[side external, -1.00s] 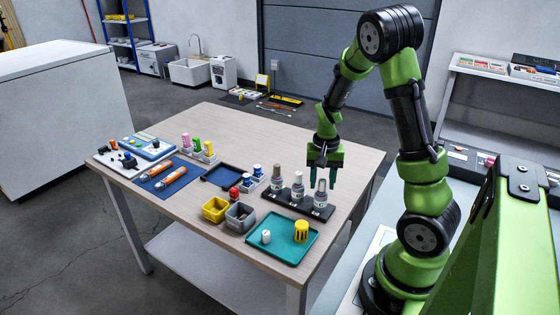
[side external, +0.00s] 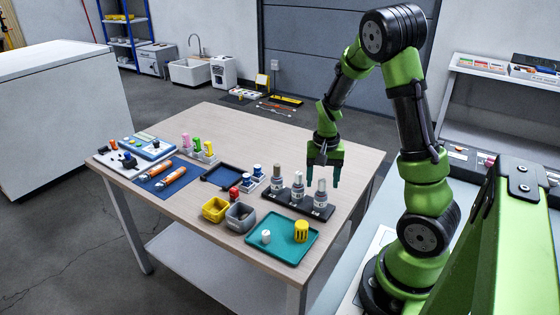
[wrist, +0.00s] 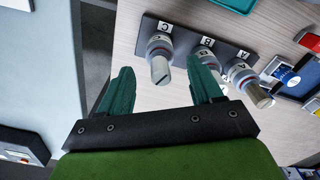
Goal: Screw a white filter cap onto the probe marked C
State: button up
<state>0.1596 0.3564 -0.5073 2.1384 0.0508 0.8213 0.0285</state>
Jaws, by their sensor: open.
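The black rack (side external: 298,200) holds three upright probes. In the wrist view they carry the labels C, B and A from left to right. Probe C (wrist: 159,50) has a grey collar with a red ring and a grey top with a dark slot. It is the right-hand probe (side external: 320,199) in the side view. A white cap (side external: 266,237) stands on the teal tray (side external: 272,252). My gripper (side external: 323,181) is open and empty, close to probe C's top; exact clearance is unclear. In the wrist view its fingers (wrist: 157,72) flank that top, and one partly hides probe B (wrist: 206,58).
A yellow slotted cap (side external: 301,231) stands on the teal tray. Yellow (side external: 215,210) and grey (side external: 240,218) bins and a dark blue tray (side external: 222,178) lie left of the rack. Orange tools lie on a blue mat (side external: 166,187). The table's far middle is clear.

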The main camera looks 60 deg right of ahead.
jog(key=shift+r, duration=0.35)
jog(key=shift+r, duration=2.95)
jog(key=s+a+r+n+t, duration=0.1)
jog(key=a+r+n+t, duration=0.1)
jog(key=a+r, duration=0.2)
jog(key=s+a+r+n+t+y, duration=0.1)
jog(key=s+a+r+n+t, duration=0.1)
jog(key=a, duration=0.9)
jog(key=s+a+r+n+t+y, duration=0.1)
jog(key=a+r+n+t, duration=0.2)
jog(key=a+r, duration=0.4)
jog(key=shift+s+a+n, duration=0.25)
jog(key=shift+a+n, duration=0.15)
jog(key=shift+n, duration=0.3)
jog(key=shift+c, duration=0.5)
